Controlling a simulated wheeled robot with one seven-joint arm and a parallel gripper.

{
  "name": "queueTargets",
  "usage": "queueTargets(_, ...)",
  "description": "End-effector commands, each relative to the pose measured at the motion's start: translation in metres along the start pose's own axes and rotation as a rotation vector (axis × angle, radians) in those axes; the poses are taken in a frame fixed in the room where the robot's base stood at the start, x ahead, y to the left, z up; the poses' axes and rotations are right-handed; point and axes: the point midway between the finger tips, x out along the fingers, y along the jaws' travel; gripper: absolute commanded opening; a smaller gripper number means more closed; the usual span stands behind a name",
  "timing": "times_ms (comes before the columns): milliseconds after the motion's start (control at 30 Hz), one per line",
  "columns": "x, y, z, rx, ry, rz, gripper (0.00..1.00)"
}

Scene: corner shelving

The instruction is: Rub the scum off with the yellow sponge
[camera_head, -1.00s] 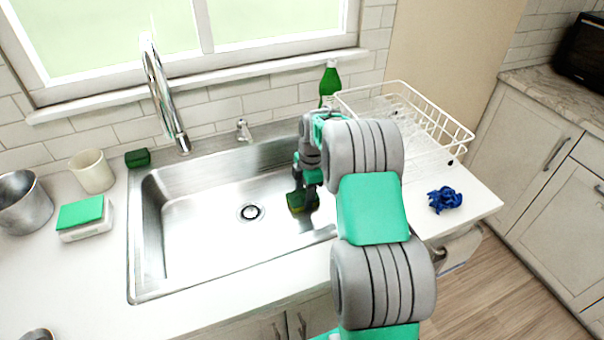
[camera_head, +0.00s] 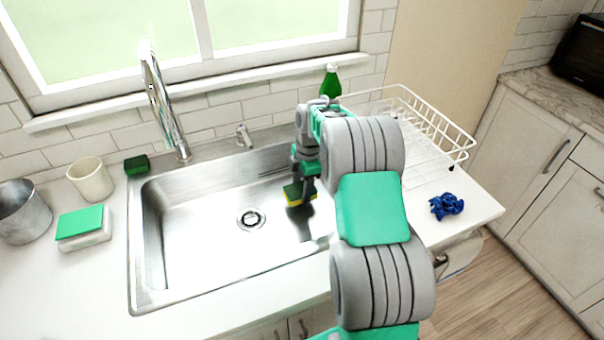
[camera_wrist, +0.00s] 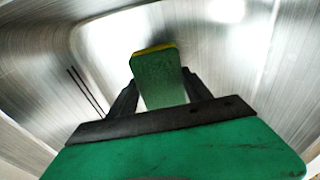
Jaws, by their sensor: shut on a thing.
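My gripper (camera_head: 304,188) is inside the right part of the metal sink (camera_head: 195,225), pointing down. It is shut on the yellow sponge (camera_head: 293,197), which has a green scouring side. In the wrist view the sponge (camera_wrist: 158,80) sits between the two dark fingers, its green face showing and a thin yellow edge at the far end. The sponge is close over the sink floor; I cannot tell whether it touches. A darker patch (camera_head: 309,216) lies beside and below the gripper; I cannot tell whether it is scum or shadow.
The drain (camera_head: 251,219) is left of the sponge. A faucet (camera_head: 165,105) and dark green sponge (camera_head: 137,165) stand behind the sink. A green bottle (camera_head: 330,81), white dish rack (camera_head: 440,122) and blue cloth (camera_head: 446,206) are to the right.

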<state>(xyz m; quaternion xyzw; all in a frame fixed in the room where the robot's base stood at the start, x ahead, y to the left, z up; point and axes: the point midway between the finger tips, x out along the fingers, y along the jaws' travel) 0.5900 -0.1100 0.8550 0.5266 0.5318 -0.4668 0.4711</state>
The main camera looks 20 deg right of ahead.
Motion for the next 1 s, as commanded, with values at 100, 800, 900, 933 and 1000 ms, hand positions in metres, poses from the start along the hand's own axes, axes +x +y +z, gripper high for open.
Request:
queueTargets(100,-0.013,0.001,-0.003,-0.002,0.0,0.0,0.25)
queueTargets(800,-0.044,0.001,-0.01,-0.008,0.0,-0.001,0.25)
queueTargets(900,-0.044,0.001,-0.01,-0.008,0.0,-0.001,0.25)
queueTargets(933,-0.044,0.001,-0.01,-0.008,0.0,-0.001,0.25)
queueTargets(1000,-0.044,0.001,-0.01,-0.008,0.0,-0.001,0.25)
